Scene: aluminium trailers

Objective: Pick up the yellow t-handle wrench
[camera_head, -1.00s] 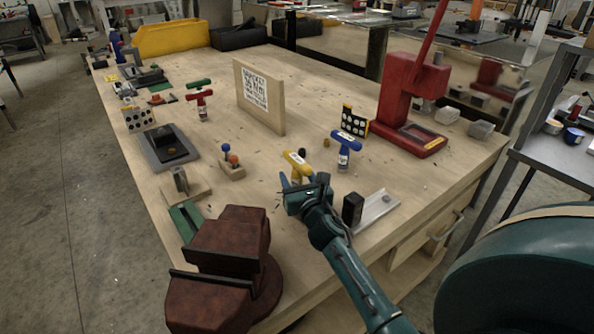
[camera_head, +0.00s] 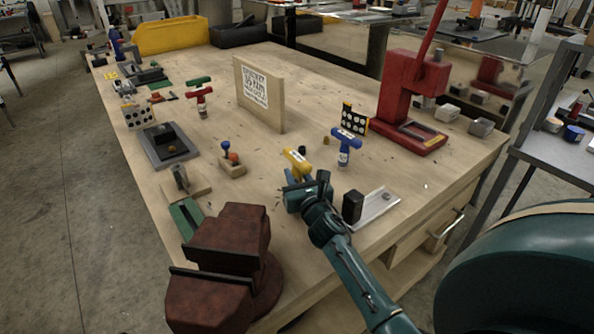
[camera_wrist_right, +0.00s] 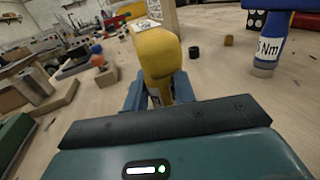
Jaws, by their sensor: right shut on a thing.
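The yellow t-handle wrench (camera_head: 297,160) stands upright near the front of the wooden workbench, and its yellow handle (camera_wrist_right: 157,52) fills the middle of the right wrist view. My right gripper (camera_head: 299,178) is at the wrench, with its fingers (camera_wrist_right: 160,92) shut around the shaft just below the handle. The lower shaft is hidden behind the gripper. My left gripper is not in view.
A blue t-handle wrench (camera_head: 346,147) stands just right, and a red one (camera_head: 201,100) farther back left. A rusty vise (camera_head: 228,255) is at front left. A black block on a metal plate (camera_head: 375,210) lies right of my forearm. A sign board (camera_head: 258,95) stands behind.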

